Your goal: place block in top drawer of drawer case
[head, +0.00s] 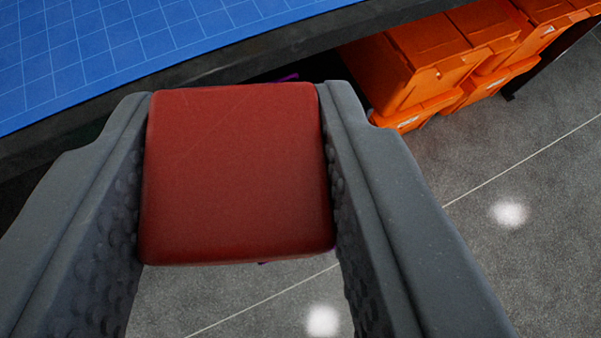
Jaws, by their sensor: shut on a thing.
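A red block (237,175) with rounded edges fills the middle of the head view. My gripper (238,110) is shut on it, with one dark grey finger against its left side and the other against its right side. The block is held in the air, with the floor showing below and past it. No drawer case can be made out. Small purple bits show just behind the block's top right corner and under its lower edge; what they belong to is hidden.
A table edge with a blue gridded mat (130,45) on top runs across the upper left, just beyond the block. Orange bins (425,60) are stacked under the table at the upper right. The grey floor (510,180) at the right is clear.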

